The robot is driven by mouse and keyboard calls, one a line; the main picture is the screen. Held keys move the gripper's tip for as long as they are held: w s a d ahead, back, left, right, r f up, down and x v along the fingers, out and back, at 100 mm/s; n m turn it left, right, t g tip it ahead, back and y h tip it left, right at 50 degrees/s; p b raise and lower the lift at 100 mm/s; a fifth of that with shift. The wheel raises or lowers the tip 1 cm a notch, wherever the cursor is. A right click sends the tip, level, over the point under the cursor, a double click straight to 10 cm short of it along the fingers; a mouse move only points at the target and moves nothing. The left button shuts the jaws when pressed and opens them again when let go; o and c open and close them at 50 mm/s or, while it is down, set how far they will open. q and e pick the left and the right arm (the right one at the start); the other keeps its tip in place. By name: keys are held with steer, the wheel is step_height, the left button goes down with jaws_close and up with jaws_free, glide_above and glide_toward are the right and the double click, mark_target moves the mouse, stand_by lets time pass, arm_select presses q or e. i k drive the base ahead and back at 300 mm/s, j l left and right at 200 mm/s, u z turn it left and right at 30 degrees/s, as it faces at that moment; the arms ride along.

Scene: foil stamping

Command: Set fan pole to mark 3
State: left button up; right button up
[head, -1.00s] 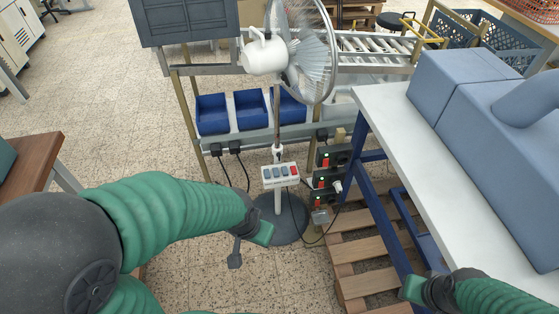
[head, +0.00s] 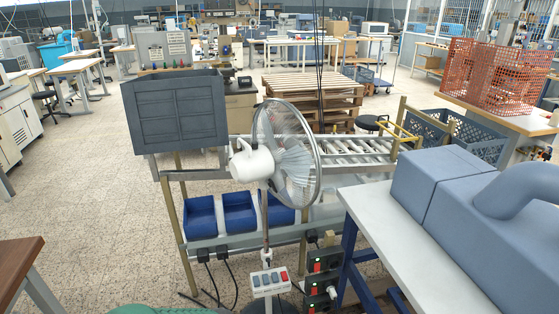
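The pedestal fan (head: 285,155) stands upright in the middle of the head view, its white motor housing on the left and its wire cage facing right. Its thin pole (head: 266,225) runs down from the head to a collar (head: 266,256) just above a white control box (head: 269,282) with blue-grey keys and one red key. I cannot read any marks on the pole. The fan's base is mostly below the picture. Only a green piece of my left arm shows at the bottom edge. Neither gripper is in view.
A rack with blue bins (head: 239,214) and a roller conveyor (head: 350,150) stands behind the fan. A white-topped table (head: 400,240) with a large blue-grey machine (head: 480,215) is at the right. Sockets with plugs (head: 322,280) sit beside the control box. Floor at left is clear.

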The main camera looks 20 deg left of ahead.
mark_target(264, 193)
steer(key=i+j+z, duration=0.2)
steer(key=j, duration=0.15)
steer(key=i+j+z, duration=0.15)
steer(key=j, duration=0.2)
steer(key=i+j+z, duration=0.2)
steer(key=j, duration=0.2)
